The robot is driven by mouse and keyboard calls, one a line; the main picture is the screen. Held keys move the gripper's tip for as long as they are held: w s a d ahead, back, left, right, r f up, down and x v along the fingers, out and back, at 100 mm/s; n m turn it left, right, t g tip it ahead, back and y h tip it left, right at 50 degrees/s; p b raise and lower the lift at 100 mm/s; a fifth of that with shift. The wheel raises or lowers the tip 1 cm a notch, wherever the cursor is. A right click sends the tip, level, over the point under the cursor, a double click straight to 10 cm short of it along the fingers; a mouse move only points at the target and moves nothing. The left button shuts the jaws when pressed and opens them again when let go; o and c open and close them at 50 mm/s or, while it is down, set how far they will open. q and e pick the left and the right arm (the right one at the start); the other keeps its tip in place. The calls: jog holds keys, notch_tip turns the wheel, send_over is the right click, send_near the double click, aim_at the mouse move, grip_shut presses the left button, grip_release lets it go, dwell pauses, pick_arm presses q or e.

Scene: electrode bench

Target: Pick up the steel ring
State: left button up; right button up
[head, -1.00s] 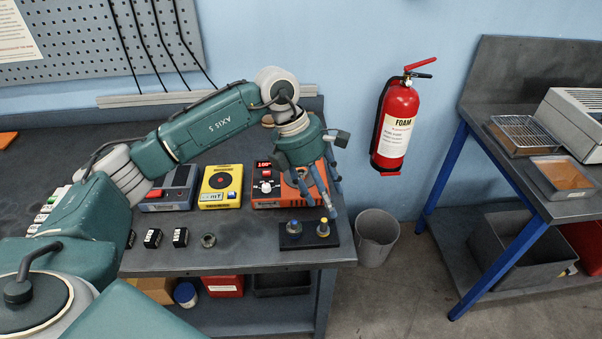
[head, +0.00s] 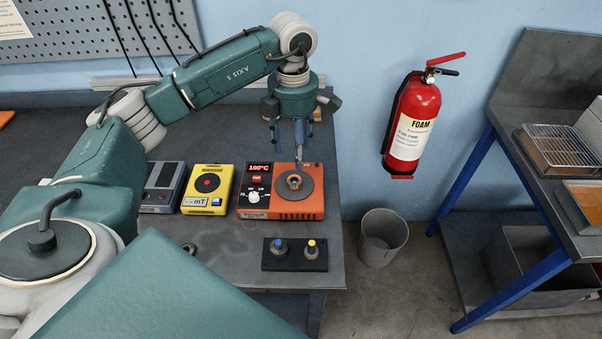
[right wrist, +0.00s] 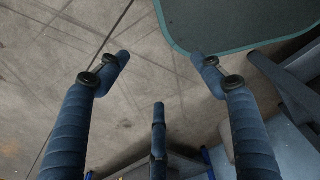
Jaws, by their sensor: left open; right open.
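A small brownish ring (head: 294,181) lies on the dark round plate of the orange hotplate (head: 300,209), whose red display reads about 100 °C. A second, greyish ring (head: 190,247) lies on the bench, partly hidden by my left arm. I cannot tell by colour which one is the steel ring. My left gripper (head: 299,158) is open, its blue fingers pointing down just behind and above the ring on the hotplate. Whether they touch it cannot be told. My right gripper (right wrist: 160,76) is open and empty over the floor in the right wrist view.
A yellow meter (head: 208,188) and a grey device (head: 162,187) stand left of the hotplate. A black block (head: 295,262) with a blue-topped and a yellow-topped post sits in front. A bin (head: 383,238) and a fire extinguisher (head: 412,120) are to the right.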

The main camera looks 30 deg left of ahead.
aim_at(294, 182)
pick_arm(q)
jog(key=f, duration=0.1)
jog(key=s+f+p, duration=0.1)
jog(key=f, duration=0.1)
jog(key=shift+s, duration=0.15)
jog(key=shift+f, duration=0.3)
jog(key=f+p, duration=0.2)
jog(key=f, duration=0.1)
jog(key=f+p, duration=0.1)
jog(key=shift+d+f, duration=0.15)
jog(key=shift+d, duration=0.15)
jog(key=shift+f, duration=0.5)
jog(key=shift+c, duration=0.6)
jog(key=c, duration=0.8)
grip_shut()
pick_arm(e)
jog(key=s+r, duration=0.3)
jog(key=r, duration=0.1)
jog(key=shift+s+d+r, duration=0.1)
jog(key=shift+s, duration=0.25)
